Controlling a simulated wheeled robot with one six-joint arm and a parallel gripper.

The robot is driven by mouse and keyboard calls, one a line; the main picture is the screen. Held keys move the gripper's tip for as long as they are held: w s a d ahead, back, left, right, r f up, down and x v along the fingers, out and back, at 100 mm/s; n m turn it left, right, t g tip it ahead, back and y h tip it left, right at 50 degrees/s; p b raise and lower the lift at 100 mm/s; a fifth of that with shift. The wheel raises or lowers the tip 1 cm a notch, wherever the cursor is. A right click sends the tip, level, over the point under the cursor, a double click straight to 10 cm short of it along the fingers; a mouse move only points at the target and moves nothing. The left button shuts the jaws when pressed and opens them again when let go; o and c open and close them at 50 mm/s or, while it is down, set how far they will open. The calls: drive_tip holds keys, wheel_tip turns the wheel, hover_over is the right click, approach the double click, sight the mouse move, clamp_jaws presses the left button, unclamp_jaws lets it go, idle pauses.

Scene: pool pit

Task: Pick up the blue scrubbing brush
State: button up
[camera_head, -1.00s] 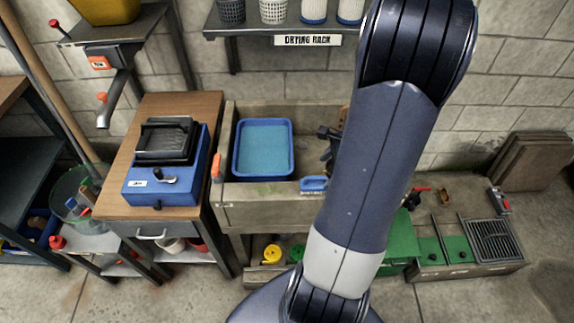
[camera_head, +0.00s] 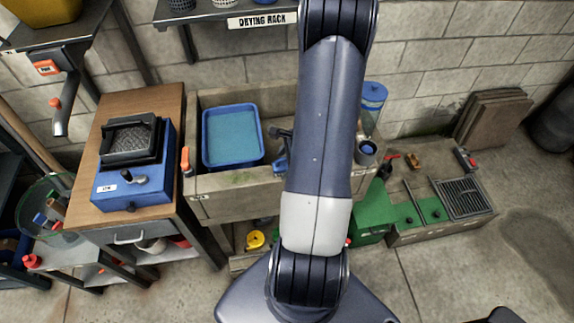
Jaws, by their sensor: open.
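A small blue piece, which looks like the scrubbing brush (camera_head: 281,164), shows on the front rim of the concrete sink (camera_head: 235,179), just left of my arm. My arm covers its right part, so I cannot see its full shape. It lies right of the blue tray (camera_head: 232,136) and below the dark tap. My arm runs upright through the middle of the view and leaves at the top. My gripper is not in view.
A wooden-topped table with a blue device (camera_head: 134,165) stands left of the sink. A blue cylinder (camera_head: 374,96) and a dark-mouthed container (camera_head: 366,152) stand right of my arm. A drying rack shelf (camera_head: 215,12) hangs above. The floor at lower right is mostly clear.

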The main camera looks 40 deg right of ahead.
sight(284, 159)
drive_tip(key=shift+w+a+f, duration=0.1)
drive_tip(key=shift+w+f, duration=0.05)
drive_tip(key=shift+f, duration=0.25)
drive_tip(key=shift+c, duration=0.5)
drive_tip(key=c, duration=1)
drive_tip(key=shift+r, duration=0.1)
wheel_tip(284, 159, up, 10)
drive_tip(key=shift+f+p, duration=0.1)
drive_tip(key=shift+p, duration=0.3)
drive_tip(key=shift+c, duration=1.1)
